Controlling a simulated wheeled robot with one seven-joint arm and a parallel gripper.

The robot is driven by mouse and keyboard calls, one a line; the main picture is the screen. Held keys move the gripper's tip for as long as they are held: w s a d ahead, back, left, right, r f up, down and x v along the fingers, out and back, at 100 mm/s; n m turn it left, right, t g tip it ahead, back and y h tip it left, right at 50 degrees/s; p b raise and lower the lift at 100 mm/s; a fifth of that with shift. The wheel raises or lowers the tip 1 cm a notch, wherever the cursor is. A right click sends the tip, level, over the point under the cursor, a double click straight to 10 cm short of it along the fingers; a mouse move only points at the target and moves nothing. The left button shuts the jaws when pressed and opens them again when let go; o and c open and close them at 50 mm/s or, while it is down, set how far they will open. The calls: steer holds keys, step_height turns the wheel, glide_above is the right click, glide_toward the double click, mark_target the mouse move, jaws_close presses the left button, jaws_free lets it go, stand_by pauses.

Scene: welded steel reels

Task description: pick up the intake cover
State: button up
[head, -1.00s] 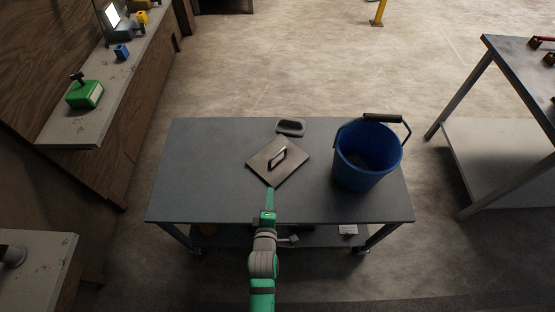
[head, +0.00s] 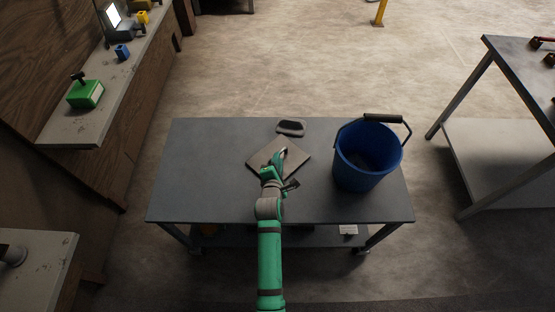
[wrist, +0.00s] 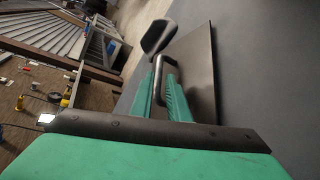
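The intake cover, which I take to be the flat square metal plate with a bar handle (head: 296,160), lies on the grey table, turned cornerwise. My gripper (head: 277,163) is over its middle, at the handle, and hides part of the plate. In the wrist view the plate (wrist: 203,75) fills the area beyond the fingers. My gripper's two green fingers (wrist: 162,88) stand apart, with the dark handle (wrist: 168,64) between or just beyond them. I cannot tell whether either finger touches the handle.
The grey table (head: 200,170) bears a dark rounded block (head: 291,128) just behind the plate. A blue bucket (head: 365,165) with a raised black handle stands to the right. The table's left side is clear. Another table (head: 515,75) stands at far right.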

steer(key=x, duration=0.5)
steer(key=shift+a, duration=0.35)
steer(key=shift+s+d, duration=0.1)
steer(key=shift+d, duration=0.15)
jaws_close()
steer(key=shift+a+r, duration=0.1)
steer(key=shift+a, duration=0.05)
steer(key=shift+r, duration=0.55)
steer(key=s+r, duration=1.1)
steer(key=s, duration=0.3)
steer(key=shift+r, duration=0.4)
